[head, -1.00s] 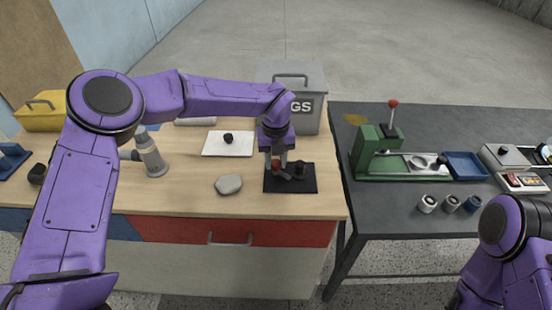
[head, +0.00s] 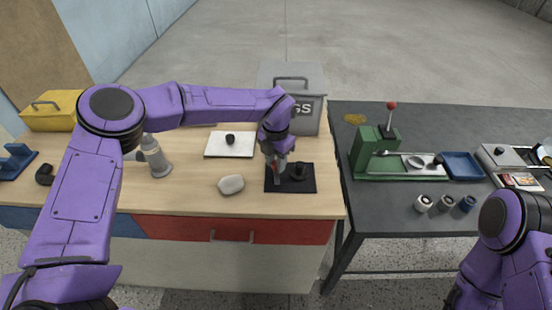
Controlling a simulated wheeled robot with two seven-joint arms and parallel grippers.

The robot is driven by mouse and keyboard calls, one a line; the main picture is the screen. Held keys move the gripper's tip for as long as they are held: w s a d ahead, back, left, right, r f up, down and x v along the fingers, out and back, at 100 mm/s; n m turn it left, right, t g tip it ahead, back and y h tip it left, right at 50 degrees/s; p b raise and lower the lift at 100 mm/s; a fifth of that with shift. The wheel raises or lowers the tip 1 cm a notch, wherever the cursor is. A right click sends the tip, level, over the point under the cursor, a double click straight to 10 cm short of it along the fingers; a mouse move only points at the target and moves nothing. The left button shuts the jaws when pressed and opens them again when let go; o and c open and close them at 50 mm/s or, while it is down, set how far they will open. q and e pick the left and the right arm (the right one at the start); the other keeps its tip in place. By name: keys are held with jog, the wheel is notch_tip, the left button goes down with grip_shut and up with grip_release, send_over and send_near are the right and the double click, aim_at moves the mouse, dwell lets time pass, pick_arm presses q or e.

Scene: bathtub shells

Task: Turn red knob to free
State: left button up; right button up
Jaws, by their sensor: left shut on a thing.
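The red knob (head: 273,167) sits on the left part of a black plate (head: 306,186) on the wooden worktop and is mostly covered by my gripper. My left gripper (head: 277,174) comes down on it from above, tilted, and is shut on it. A black knob (head: 298,171) stands on the same plate just right of the fingers. The knob's pointer and any markings are too small or hidden to read. My right arm shows at the lower right; its gripper is out of view.
A grey stone (head: 231,185) lies left of the plate, and a white board (head: 232,149) with a black knob lies behind. A grey bin (head: 309,112) stands behind the gripper. The dark table at right holds a green press (head: 372,150) and a blue tray (head: 462,165).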

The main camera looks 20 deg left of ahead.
pick_arm(q)
jog(key=shift+w+r+m, duration=0.1)
jog(key=shift+m, duration=0.5)
jog(key=o, duration=1.1)
jog(key=shift+c, duration=0.2)
jog(key=shift+r, duration=0.35)
notch_tip(320, 180, up, 10)
jog(key=b, duration=0.2)
jog(key=shift+b, duration=0.3)
jog(key=shift+f, duration=0.1)
